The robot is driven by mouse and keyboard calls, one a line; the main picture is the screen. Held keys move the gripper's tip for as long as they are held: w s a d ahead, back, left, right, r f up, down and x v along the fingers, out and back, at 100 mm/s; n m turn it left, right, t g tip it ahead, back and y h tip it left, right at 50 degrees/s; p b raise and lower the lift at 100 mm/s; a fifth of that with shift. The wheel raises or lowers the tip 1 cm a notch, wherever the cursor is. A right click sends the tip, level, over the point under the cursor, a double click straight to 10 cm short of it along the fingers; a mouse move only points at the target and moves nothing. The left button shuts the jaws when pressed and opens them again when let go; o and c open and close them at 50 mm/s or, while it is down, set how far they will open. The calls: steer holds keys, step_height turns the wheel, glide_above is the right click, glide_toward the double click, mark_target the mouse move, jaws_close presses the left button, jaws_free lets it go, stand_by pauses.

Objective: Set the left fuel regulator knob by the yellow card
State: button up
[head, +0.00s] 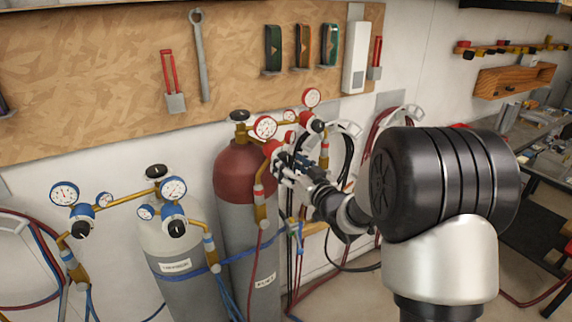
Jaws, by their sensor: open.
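The fuel cylinder (240,172) is dark red at the top and grey below. Its left fuel regulator (272,148) is red, with a round white gauge (265,127) above it. My gripper (281,163) is open, right at the front of this regulator. The fingers cover its knob, so I cannot tell whether they touch it or which way it points. The right fuel regulator (304,119) is red with a black knob, farther right and behind. I cannot make out a yellow card in this view.
A grey cylinder (168,238) with two blue regulators (174,219) stands left of the fuel cylinder. Red and blue hoses hang below the regulators. Behind is a wooden board (110,70) with a wrench (200,55) and other tools. A workbench (545,150) is at the right.

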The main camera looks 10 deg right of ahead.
steer(key=shift+x, duration=1.1)
steer(key=shift+c, duration=0.6)
steer(key=c, duration=1)
